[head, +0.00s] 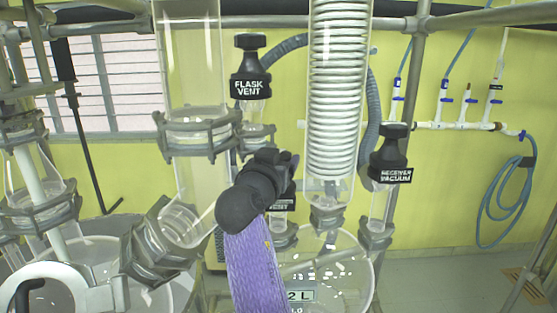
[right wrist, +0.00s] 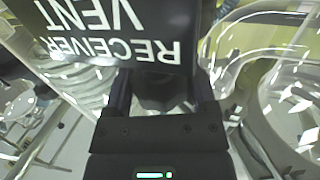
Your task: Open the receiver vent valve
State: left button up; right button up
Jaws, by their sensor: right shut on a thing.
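In the right wrist view the "RECEIVER VENT" label (right wrist: 105,35) is large, upside down and close. My right gripper (head: 279,163), on the purple arm, is at the top of this valve. In the right wrist view the two fingers (right wrist: 162,92) stand on either side of the dark valve knob and are shut on it. My left gripper does not show.
The flask vent valve (head: 250,75) stands behind to the left, and the receiver vacuum valve (head: 391,155) to the right. A glass coil condenser (head: 339,90) rises close by. A round receiver flask (head: 345,270) is below. Metal frame poles (head: 414,75) and glass joints crowd the sides.

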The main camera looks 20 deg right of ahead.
jog(key=c, duration=0.4)
jog(key=n+t+y+p, duration=0.1)
jog(key=n+y+p, duration=0.1)
jog(key=p, duration=0.1)
jog(key=n+t+y+p, duration=0.1)
jog(key=n+y+p, duration=0.1)
jog(key=y+p, duration=0.1)
jog(key=n+t+y+p, duration=0.1)
jog(key=y+p, duration=0.2)
jog(key=p, duration=0.1)
jog(key=shift+d+r+n, duration=0.15)
jog(key=shift+r+n, duration=0.2)
jog(key=shift+n, duration=0.05)
jog(key=shift+n+y, duration=0.4)
jog(key=shift+y, duration=0.3)
jog(key=y, duration=0.1)
jog(key=n+y, duration=0.1)
jog(key=shift+f+n+y+p, duration=0.25)
jog(key=shift+n+y+p, duration=0.05)
jog(key=shift+p, duration=0.1)
jog(key=shift+f+n+y+b, duration=0.15)
jog(key=shift+n+y+b, duration=0.15)
jog(key=shift+n+y, duration=0.45)
jog(key=shift+n+g+y+b, duration=0.65)
jog(key=shift+g+y, duration=0.05)
jog(key=shift+y, duration=0.85)
